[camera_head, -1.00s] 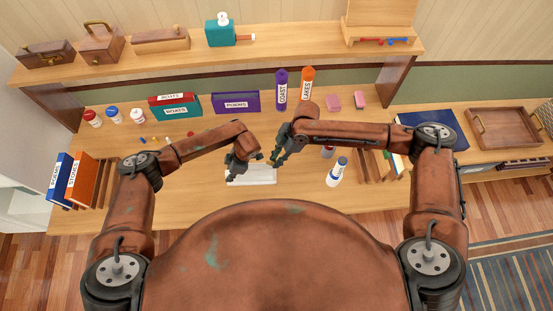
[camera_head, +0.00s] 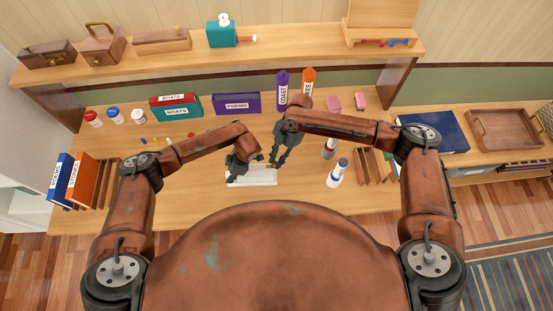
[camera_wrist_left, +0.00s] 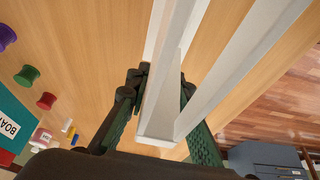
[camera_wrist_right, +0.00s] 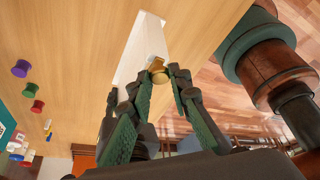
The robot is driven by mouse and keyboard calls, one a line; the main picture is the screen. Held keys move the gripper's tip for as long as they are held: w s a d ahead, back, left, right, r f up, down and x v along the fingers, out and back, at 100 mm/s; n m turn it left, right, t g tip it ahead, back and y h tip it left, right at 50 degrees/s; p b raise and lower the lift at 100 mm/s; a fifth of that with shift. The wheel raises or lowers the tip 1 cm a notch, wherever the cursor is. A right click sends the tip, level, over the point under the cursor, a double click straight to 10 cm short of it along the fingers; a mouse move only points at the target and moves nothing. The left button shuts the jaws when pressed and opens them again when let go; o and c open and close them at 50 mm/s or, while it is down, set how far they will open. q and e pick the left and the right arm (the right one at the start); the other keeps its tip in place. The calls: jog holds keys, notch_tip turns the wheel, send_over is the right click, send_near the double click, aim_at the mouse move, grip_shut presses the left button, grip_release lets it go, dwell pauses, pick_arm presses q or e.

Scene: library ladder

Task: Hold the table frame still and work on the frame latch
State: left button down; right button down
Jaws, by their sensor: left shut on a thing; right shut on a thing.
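The white table frame (camera_head: 262,180) lies on the desk top in front of me, partly covered by my grippers in the head view. My left gripper (camera_head: 238,174) is shut on it. In the left wrist view a white bar of the frame (camera_wrist_left: 160,122) stands between the green-padded fingers. My right gripper (camera_head: 277,163) is at the frame's right end. In the right wrist view its fingertips (camera_wrist_right: 160,80) are shut on a small brass-coloured latch (camera_wrist_right: 158,68) at the end of the white frame. The latch is hidden in the head view.
Blue and orange books (camera_head: 82,182) stand at the desk's left. Purple (camera_head: 281,92) and orange cylinders stand behind. Bare desk lies left of the frame.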

jog(key=c, duration=1.8)
grip_release()
jog(key=shift+o, duration=0.2)
jog(key=v, duration=1.2)
pick_arm(q)
jog(key=c, duration=1.6)
grip_release()
jog(key=shift+r, duration=0.1)
